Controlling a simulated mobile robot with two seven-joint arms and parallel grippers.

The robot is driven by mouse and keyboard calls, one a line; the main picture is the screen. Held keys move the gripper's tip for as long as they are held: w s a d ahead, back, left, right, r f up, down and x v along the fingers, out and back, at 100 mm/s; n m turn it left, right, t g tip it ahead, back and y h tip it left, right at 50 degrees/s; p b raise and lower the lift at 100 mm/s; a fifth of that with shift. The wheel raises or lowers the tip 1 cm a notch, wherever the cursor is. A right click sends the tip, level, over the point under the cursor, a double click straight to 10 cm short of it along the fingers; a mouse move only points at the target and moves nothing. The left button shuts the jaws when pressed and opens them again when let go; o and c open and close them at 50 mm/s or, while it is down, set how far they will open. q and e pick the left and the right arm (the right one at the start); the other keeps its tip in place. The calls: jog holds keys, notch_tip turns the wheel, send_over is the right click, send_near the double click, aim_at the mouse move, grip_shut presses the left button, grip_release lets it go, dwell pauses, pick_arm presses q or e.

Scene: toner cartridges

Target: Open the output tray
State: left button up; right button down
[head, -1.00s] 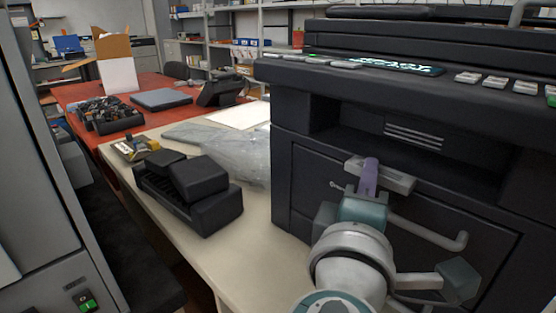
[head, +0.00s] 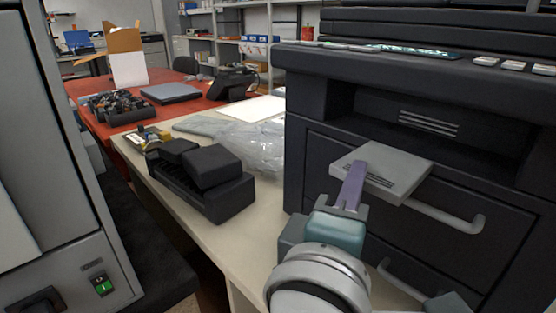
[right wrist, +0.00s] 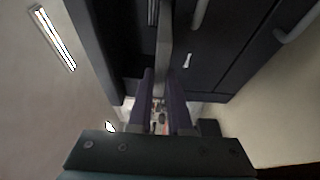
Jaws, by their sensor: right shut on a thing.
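The output tray (head: 398,167) is a light grey flat plate at the front of the dark printer (head: 330,78). It sticks out of the printer below the paper slot. My right gripper (head: 354,184) has purple fingers and is shut on the tray's near left edge. In the right wrist view the fingers (right wrist: 163,92) close on the thin grey tray (right wrist: 165,40), seen edge-on. The contact itself is partly hidden by the fingers. My left gripper is not in view.
Drawer handles (head: 448,217) stick out below the tray. A black cartridge-like device (head: 205,180) and a plastic bag (head: 255,145) lie on the beige table (head: 250,235) left of the printer. A grey cabinet (head: 45,170) stands at far left.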

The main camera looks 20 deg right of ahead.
jog(key=c, duration=0.8)
grip_release()
jog(key=shift+c, duration=0.2)
jog(key=b+v, duration=0.1)
jog(key=v, duration=0.9)
jog(key=shift+r, duration=0.1)
